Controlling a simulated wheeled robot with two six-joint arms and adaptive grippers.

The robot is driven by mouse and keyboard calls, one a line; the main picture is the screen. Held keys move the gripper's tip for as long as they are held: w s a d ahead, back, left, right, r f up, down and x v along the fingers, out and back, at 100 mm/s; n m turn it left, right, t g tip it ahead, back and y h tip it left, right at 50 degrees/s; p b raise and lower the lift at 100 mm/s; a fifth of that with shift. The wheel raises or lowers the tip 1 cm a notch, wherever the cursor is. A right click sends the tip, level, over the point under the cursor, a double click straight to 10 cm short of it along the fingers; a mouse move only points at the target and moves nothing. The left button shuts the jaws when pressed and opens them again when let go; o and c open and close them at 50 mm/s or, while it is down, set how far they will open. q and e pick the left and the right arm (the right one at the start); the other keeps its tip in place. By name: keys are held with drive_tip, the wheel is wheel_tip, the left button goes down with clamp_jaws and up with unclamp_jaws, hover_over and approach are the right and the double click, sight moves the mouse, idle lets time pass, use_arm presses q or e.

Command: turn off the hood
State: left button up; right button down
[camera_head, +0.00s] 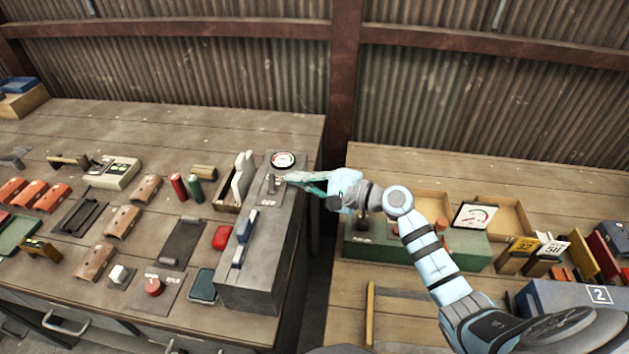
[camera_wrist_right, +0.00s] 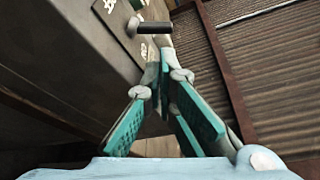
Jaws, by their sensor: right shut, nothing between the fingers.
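A grey box (camera_head: 262,262) stands at the right edge of the left table. On its top, below a round gauge, is a small plate with a short dark lever (camera_head: 271,184) and the lettering "OFF" beside it. The lever (camera_wrist_right: 155,28) also shows in the right wrist view, sticking out of its lettered plate (camera_wrist_right: 115,15). My right gripper (camera_head: 291,180) reaches in from the right, its tips beside the lever. In the right wrist view the fingers (camera_wrist_right: 165,65) are shut and empty, tips close to the lever. I cannot tell if they touch it. My left gripper is not in view.
A red button (camera_head: 154,287) and several loose parts lie to the left. A gap separates the tables. A green box (camera_head: 465,249) stands under my right arm.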

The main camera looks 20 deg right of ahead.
sight(286, 184)
drive_tip(key=x, duration=0.3)
drive_tip(key=shift+s+a+r, duration=0.15)
drive_tip(key=shift+s+a, duration=0.05)
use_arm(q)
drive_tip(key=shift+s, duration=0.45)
use_arm(e)
drive_tip(key=shift+w, duration=0.25)
use_arm(q)
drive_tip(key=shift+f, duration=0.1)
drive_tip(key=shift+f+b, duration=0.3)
drive_tip(key=shift+b, duration=0.05)
use_arm(e)
drive_tip(key=shift+s+n, duration=0.1)
drive_tip(key=shift+n, duration=0.2)
